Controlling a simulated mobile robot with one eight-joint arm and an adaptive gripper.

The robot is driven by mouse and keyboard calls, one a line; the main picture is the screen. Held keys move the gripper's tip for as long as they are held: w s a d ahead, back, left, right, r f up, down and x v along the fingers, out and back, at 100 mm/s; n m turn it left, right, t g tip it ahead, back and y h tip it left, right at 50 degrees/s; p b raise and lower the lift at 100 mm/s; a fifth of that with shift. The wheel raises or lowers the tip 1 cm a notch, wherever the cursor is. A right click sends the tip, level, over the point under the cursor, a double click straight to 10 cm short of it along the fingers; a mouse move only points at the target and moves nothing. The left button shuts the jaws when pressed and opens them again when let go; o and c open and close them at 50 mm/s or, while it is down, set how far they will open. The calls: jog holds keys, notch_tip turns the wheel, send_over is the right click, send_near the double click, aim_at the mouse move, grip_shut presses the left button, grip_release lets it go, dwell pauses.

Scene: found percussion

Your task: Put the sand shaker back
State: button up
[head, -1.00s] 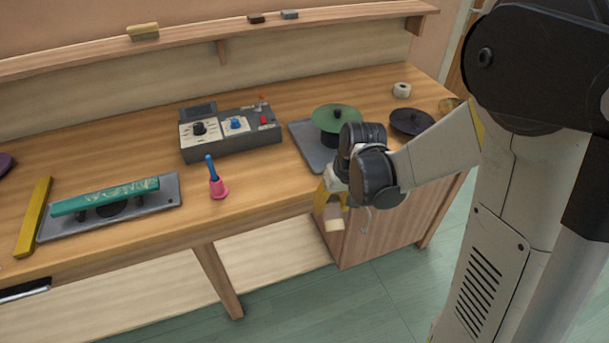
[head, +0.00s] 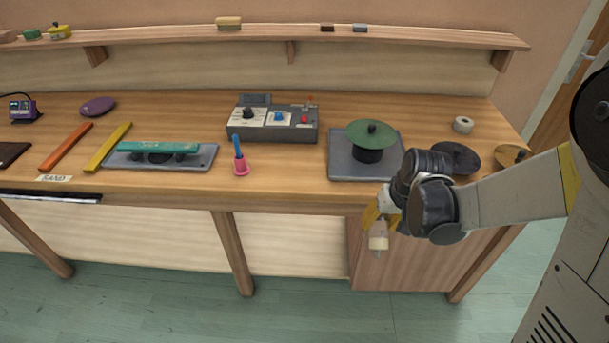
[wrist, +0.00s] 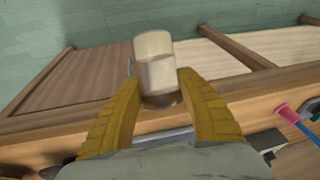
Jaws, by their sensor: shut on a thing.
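My gripper (head: 378,224) is shut on a small cream, two-toned cylinder that appears to be the sand shaker (head: 378,243). It hangs in front of the bench's front edge, below the level of the top, above the floor. In the wrist view the shaker (wrist: 154,60) sits between the yellow fingers, its far end standing out beyond them. A paper label reading SAND (head: 53,178) lies at the bench's front left, with an empty patch of wood near it, far left of my gripper.
Yellow (head: 108,147) and orange (head: 66,146) bars lie near the label. A shelf (head: 260,36) runs behind.

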jog(key=w+a+r+n+t+y, duration=0.2)
jog(key=w+a+r+t, duration=0.4)
jog(key=a, duration=0.4)
jog(key=w+a+r+n+t+y, duration=0.2)
jog(key=w+a+r+t, duration=0.1)
jog(key=w+a+r, duration=0.5)
jog(key=shift+t, duration=0.3)
jog(key=shift+w+a+f+b, duration=0.45)
jog(key=shift+w+f+b, duration=0.55)
jog(key=shift+w+f, duration=0.95)
jog(key=shift+w+a+f+b, duration=0.5)
jog(key=shift+w+f+b, duration=0.45)
jog(key=shift+w+f, duration=1)
jog(key=shift+w+a+f+b, duration=0.45)
jog(key=shift+w+f+b, duration=0.7)
jog(key=shift+f, duration=1.4)
jog(key=shift+w, duration=0.15)
jog(key=shift+f, duration=0.25)
jog(key=o, duration=1.3)
jog(key=shift+r, duration=0.1)
